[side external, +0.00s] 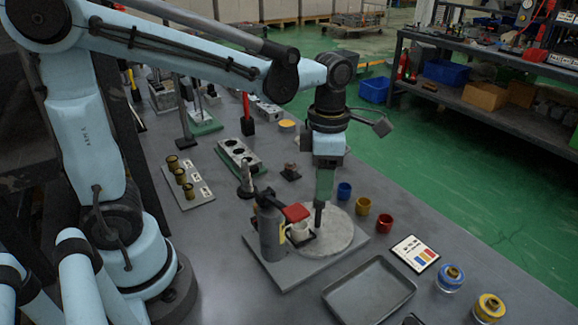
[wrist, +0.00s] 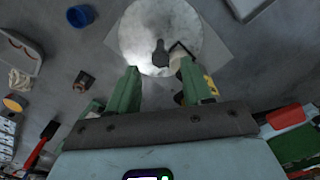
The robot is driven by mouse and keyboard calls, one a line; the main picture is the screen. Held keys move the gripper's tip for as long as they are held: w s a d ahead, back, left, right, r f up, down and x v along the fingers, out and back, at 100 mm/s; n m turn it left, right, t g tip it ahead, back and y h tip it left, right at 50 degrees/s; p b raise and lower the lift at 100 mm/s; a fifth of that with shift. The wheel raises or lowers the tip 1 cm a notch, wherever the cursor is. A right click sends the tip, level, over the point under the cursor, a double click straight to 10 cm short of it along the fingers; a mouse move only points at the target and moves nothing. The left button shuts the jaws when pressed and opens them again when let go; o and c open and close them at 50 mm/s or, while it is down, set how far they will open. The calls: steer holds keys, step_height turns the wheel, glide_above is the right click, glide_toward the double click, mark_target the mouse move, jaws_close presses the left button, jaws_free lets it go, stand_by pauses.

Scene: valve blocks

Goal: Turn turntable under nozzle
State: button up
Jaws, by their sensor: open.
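The turntable (side external: 342,236) is a round pale disc on a grey square base in the side view. It also fills the top middle of the wrist view (wrist: 150,20). A grey dispenser body (side external: 271,232) with a red top (side external: 296,212) stands at its left edge. My gripper (side external: 321,204) points down over the disc. In the wrist view its green fingers (wrist: 158,76) are apart, with nothing visibly held.
Blue, yellow and red cups (side external: 363,205) stand right of the turntable. An empty grey tray (side external: 368,290) and a colour-marked card (side external: 415,253) lie in front. A plate of brass parts (side external: 188,185) and a block with holes (side external: 238,156) lie behind left.

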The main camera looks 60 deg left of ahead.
step_height(320, 180, up, 8)
stand_by(0.4)
steer(key=s+a+f+m+t, duration=0.2)
steer(key=f+m+t, duration=0.1)
steer(key=m, duration=1.1)
steer(key=s+a+f+m+t, duration=0.2)
steer(key=s+f+m+t, duration=0.1)
steer(key=m, duration=1.1)
steer(key=shift+a+f+m+t, duration=0.15)
steer(key=shift+f+m+t, duration=0.15)
steer(key=shift+t, duration=0.3)
steer(key=shift+c, duration=0.2)
